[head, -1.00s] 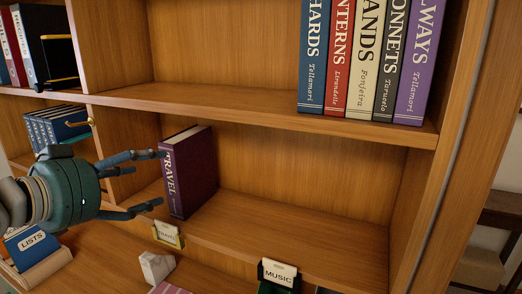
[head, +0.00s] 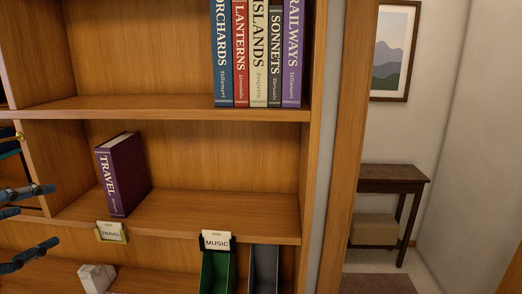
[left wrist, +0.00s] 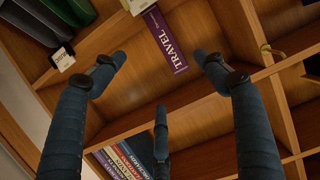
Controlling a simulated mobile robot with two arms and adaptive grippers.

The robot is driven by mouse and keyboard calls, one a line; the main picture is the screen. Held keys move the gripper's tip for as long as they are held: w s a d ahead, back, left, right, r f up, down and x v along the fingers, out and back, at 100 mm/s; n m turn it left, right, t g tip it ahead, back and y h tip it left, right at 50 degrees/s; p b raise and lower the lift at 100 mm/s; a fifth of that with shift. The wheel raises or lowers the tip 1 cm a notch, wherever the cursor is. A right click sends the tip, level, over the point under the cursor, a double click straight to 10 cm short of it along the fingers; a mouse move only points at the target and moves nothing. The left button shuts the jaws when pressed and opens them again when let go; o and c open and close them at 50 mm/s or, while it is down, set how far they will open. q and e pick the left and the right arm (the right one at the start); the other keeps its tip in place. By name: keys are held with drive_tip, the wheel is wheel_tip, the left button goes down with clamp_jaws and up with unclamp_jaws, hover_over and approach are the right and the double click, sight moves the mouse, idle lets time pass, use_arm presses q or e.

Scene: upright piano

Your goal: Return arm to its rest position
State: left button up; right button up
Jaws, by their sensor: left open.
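My left gripper (head: 38,220) is at the left edge of the head view, its dark fingers spread open and empty. It stands left of the purple TRAVEL book (head: 122,173) and apart from it. The book stands upright at the left of the middle shelf (head: 215,212). In the left wrist view the gripper's fingers (left wrist: 160,85) are spread, and the TRAVEL book (left wrist: 166,42) shows beyond them with nothing held. Most of my left arm is out of the head view. My right gripper does not show.
Several books (head: 258,55) stand on the upper shelf at right. A TRAVEL label (head: 111,233) and a MUSIC label (head: 216,241) sit on the shelf's front edge. Green and grey holders (head: 216,272) and a white block (head: 96,278) are below. Right of the bookcase, a dark side table (head: 393,178) stands.

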use_arm(q)
drive_tip(key=s+d+f+g, duration=0.2)
drive_tip(key=f, duration=0.9)
drive_tip(key=s+d+f+g+y, duration=0.1)
drive_tip(key=f+g, duration=0.2)
drive_tip(key=f, duration=0.8)
drive_tip(key=s+d+f+g, duration=0.2)
drive_tip(key=f, duration=1)
drive_tip(key=s+d+f+m+g, duration=0.1)
drive_tip(key=s+d+f+g, duration=0.3)
drive_tip(key=s+d+f, duration=1)
wheel_tip(320, 180, down, 18)
drive_tip(key=w+g, duration=0.1)
drive_tip(key=s+a+f+b, duration=0.1)
drive_tip(key=s+f, duration=0.2)
drive_tip(key=f, duration=0.5)
drive_tip(key=s+f+b, duration=0.1)
drive_tip(key=s+f, duration=0.3)
drive_tip(key=f, duration=0.4)
drive_tip(key=s+a+f+g, duration=0.1)
drive_tip(key=s+a+f, duration=0.1)
drive_tip(key=s+f, duration=0.7)
drive_tip(key=s, duration=0.3)
drive_tip(key=shift+s+a+f+g, duration=0.3)
drive_tip(key=shift+s+a+f, duration=0.05)
drive_tip(key=shift+a, duration=0.05)
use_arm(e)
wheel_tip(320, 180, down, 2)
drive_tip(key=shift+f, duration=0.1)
